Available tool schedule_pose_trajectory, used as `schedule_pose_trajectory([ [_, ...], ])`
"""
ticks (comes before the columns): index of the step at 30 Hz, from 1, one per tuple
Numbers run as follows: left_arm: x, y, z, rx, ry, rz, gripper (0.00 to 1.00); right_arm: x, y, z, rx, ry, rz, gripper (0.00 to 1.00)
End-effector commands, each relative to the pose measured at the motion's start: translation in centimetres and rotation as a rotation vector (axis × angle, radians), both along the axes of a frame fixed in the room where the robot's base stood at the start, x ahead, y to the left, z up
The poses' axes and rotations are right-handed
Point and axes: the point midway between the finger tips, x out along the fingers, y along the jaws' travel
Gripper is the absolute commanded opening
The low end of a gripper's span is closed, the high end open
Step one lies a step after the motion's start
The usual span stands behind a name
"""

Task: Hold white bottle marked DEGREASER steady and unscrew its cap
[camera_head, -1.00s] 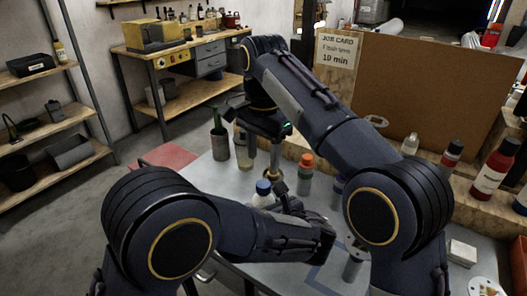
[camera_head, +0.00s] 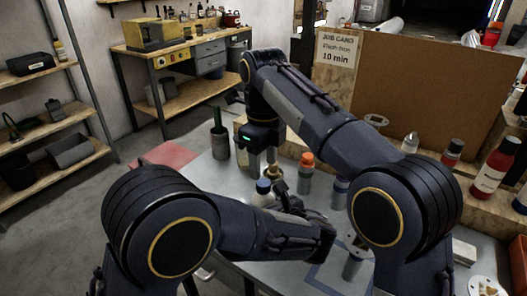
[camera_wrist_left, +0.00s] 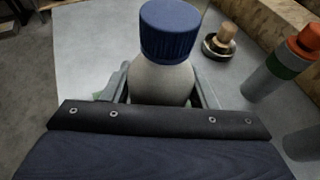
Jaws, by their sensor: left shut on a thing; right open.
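A white bottle (camera_wrist_left: 160,80) with a ribbed blue cap (camera_wrist_left: 168,32) stands upright in the left wrist view. In the head view the bottle is mostly hidden behind my left arm; its blue cap (camera_head: 263,186) shows. No marking can be read on it. My left gripper (camera_wrist_left: 160,92) is shut on the bottle's body, one finger on each side. My right gripper (camera_head: 262,168) is open and points down, just behind and above the blue cap in the head view. No contact with the cap shows, and the right gripper is outside the left wrist view.
An orange-capped bottle (camera_head: 306,172) stands right of the white bottle, with a blue-topped bottle (camera_head: 339,192) farther right. A wooden-handled item in a dark round dish (camera_wrist_left: 219,42) is close behind. A green bottle in a grey holder (camera_head: 220,142) stands at the left. A brown board (camera_head: 430,90) rises behind.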

Motion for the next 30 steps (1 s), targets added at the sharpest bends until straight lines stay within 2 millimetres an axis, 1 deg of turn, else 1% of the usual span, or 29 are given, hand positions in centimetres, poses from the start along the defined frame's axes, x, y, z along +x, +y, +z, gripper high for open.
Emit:
schedule_pose_trajectory([
  [1,0.0,0.0,0.0,0.000,-0.001,0.000,0.00,0.0,-0.1,-0.9,-0.002,0.004,0.001,0.48],
  [3,0.0,0.0,0.0,0.000,-0.001,0.000,0.00,0.0,-0.1,-2.1,-0.002,0.004,0.001,0.48],
  [9,0.0,0.0,0.0,0.000,-0.001,0.000,0.00,0.0,0.0,-4.5,-0.001,0.001,0.001,0.48],
  [14,0.0,0.0,0.0,0.000,-0.001,0.000,0.00,0.0,0.0,-5.3,0.000,0.000,0.001,0.48],
  [21,0.0,0.0,0.0,0.000,-0.001,0.000,0.00,0.0,0.0,-5.4,0.000,0.000,0.002,0.48],
  [23,0.0,0.0,0.0,0.000,-0.001,0.000,0.00,0.0,0.0,-5.4,0.000,0.000,0.002,0.41],
  [30,0.0,0.0,0.0,0.000,-0.001,0.000,0.00,0.0,0.0,-5.4,0.000,0.000,0.002,0.10],
])
